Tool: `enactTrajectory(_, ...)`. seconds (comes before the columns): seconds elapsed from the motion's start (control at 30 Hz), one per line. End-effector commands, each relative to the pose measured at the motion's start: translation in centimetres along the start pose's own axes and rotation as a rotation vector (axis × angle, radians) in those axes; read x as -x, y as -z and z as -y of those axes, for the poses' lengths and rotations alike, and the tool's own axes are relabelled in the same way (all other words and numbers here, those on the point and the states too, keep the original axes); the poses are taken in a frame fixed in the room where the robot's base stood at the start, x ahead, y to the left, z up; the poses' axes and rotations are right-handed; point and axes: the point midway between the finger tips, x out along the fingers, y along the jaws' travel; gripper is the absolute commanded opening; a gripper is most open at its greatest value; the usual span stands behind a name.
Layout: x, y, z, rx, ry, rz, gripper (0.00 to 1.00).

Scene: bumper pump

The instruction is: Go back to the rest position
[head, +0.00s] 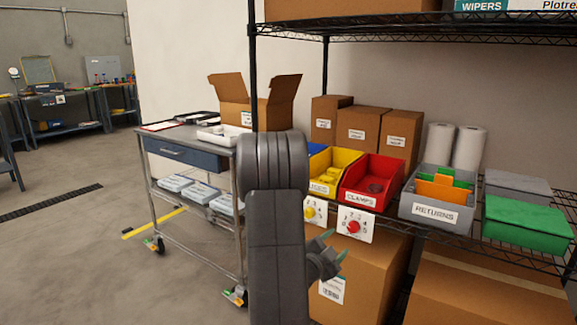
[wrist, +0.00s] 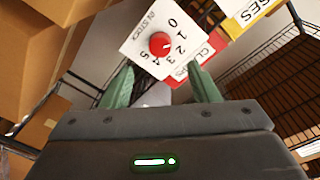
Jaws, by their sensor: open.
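My gripper (head: 334,247) is low in front of the rack, right of my arm's dark link in the head view. In the wrist view its two green fingers (wrist: 162,82) stand apart with nothing held between them. A white dial card with a red knob (head: 354,226) hangs below the red CLAMPS bin (head: 372,183). In the wrist view the red knob (wrist: 160,43) lies beyond the fingertips, apart from them, among numbers 0 to 5. A second card with a yellow knob (head: 310,213) hangs to its left, partly hidden by my arm.
A yellow bin (head: 347,162), a grey RETURNS bin (head: 409,205) and a green box (head: 526,223) sit on the wire shelf. Cardboard boxes (head: 365,268) stand underneath. A metal cart (head: 184,150) is at left. Open floor (head: 60,230) lies further left.

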Motion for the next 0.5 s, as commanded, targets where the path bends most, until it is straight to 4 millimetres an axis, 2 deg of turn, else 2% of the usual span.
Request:
enactTrajectory(0.03,1.0,0.0,0.1,0.001,0.002,0.003,0.55)
enactTrajectory(0.2,3.5,0.0,0.1,0.002,0.002,0.002,0.55)
enactTrajectory(0.5,5.1,0.0,0.0,0.002,0.000,-0.001,0.55)
